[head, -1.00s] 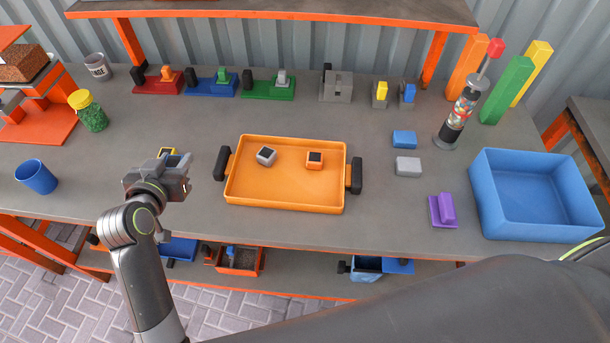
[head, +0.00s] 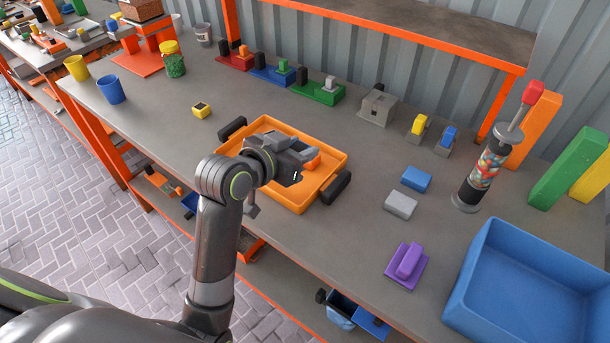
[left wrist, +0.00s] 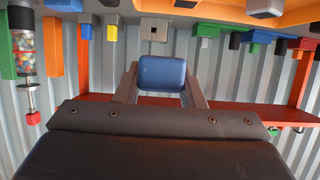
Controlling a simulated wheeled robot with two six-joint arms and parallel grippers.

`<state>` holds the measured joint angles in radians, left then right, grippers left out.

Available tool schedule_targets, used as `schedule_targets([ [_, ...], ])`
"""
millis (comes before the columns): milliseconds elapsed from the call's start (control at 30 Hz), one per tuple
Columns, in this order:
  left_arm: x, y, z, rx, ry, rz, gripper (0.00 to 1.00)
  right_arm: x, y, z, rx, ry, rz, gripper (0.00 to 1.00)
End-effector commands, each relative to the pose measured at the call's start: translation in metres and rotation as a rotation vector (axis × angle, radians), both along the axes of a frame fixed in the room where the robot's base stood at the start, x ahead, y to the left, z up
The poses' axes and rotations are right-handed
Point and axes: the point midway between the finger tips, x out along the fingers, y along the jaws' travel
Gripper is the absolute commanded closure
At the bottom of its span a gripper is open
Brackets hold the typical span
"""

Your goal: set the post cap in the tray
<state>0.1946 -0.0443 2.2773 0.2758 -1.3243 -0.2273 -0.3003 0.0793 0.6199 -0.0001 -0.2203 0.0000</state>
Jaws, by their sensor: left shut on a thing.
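My left gripper (head: 298,168) is over the orange tray (head: 330,153) in the head view. In the left wrist view, which looks upside down, it is shut on a dark blue post cap (left wrist: 162,74) between its fingertips. In the head view the gripper hides this cap. An orange cap (head: 313,160) with a dark top sits in the tray just beyond the gripper. A light grey cap (left wrist: 265,8) shows at the top edge of the wrist view. My right gripper is out of view.
Blue (head: 416,179) and grey (head: 401,205) blocks and a purple piece (head: 407,266) lie right of the tray. A blue bin (head: 525,290) and a gumball tube (head: 483,170) stand farther right. Table left of the tray is mostly clear.

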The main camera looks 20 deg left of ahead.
Motion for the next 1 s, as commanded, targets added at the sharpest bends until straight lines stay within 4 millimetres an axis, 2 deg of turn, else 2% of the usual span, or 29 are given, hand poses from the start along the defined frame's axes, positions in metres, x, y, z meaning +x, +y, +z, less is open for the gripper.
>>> schedule_targets([
  [300, -0.001, 0.0, -0.052, -0.002, 0.006, 0.001, 0.86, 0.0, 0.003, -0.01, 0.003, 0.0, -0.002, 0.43],
  [467, 0.0, 0.0, -0.065, -0.001, 0.003, 0.0, 0.86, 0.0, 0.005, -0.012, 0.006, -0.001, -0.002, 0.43],
  [633, -0.001, 0.0, -0.09, -0.001, 0.005, 0.0, 0.86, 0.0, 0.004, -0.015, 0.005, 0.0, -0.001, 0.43],
  [767, -0.001, 0.001, -0.1, -0.001, 0.002, -0.001, 0.86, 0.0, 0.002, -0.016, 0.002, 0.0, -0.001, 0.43],
  [1000, 0.0, 0.001, -0.1, 0.0, 0.0, 0.0, 0.86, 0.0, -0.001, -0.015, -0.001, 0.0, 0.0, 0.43],
])
